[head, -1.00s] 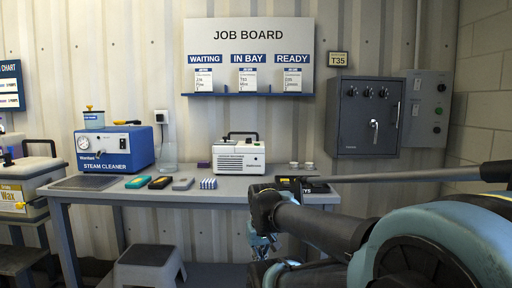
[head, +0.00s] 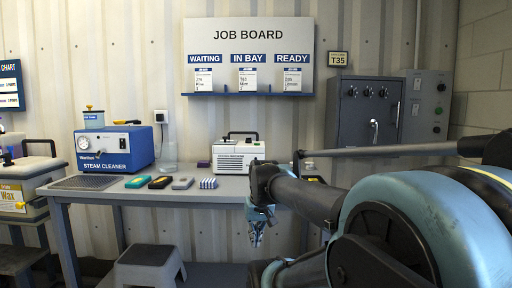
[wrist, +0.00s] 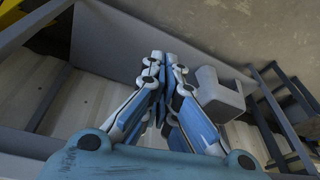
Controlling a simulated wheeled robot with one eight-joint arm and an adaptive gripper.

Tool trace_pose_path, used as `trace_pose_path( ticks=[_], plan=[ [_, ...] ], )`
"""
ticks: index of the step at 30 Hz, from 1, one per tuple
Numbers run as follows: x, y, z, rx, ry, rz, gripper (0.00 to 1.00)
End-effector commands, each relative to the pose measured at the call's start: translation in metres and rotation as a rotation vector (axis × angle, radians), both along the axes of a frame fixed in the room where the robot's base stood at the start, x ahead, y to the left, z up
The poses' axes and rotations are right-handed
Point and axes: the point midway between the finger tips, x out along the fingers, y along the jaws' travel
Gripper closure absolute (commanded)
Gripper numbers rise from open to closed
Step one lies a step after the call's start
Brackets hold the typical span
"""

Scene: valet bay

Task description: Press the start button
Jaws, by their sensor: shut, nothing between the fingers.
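My gripper (head: 257,238) hangs pointing down in front of the grey bench, with its fingers together and empty. In the wrist view its blue and white fingers (wrist: 163,62) meet near the middle of the picture, touching no button. A white boxy machine (head: 238,157) with a black handle and a blue steam cleaner (head: 115,148) with a gauge stand on the bench. I cannot tell which control is the start button.
The grey bench (head: 90,194) carries several small coloured blocks. A grey step stool (head: 146,258) stands below it. My arm covers the bench's right end and the cabinet's lower part.

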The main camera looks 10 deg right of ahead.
Motion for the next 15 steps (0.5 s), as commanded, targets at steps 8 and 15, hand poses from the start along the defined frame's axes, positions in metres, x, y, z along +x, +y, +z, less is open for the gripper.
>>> trace_pose_path(
  ticks=[8, 15],
  plan=[
    [0.077, 0.001, 0.081, 0.084, -0.066, -0.051, 1.00],
    [0.145, -0.004, 0.145, 0.152, -0.127, -0.096, 1.00]
  ],
)
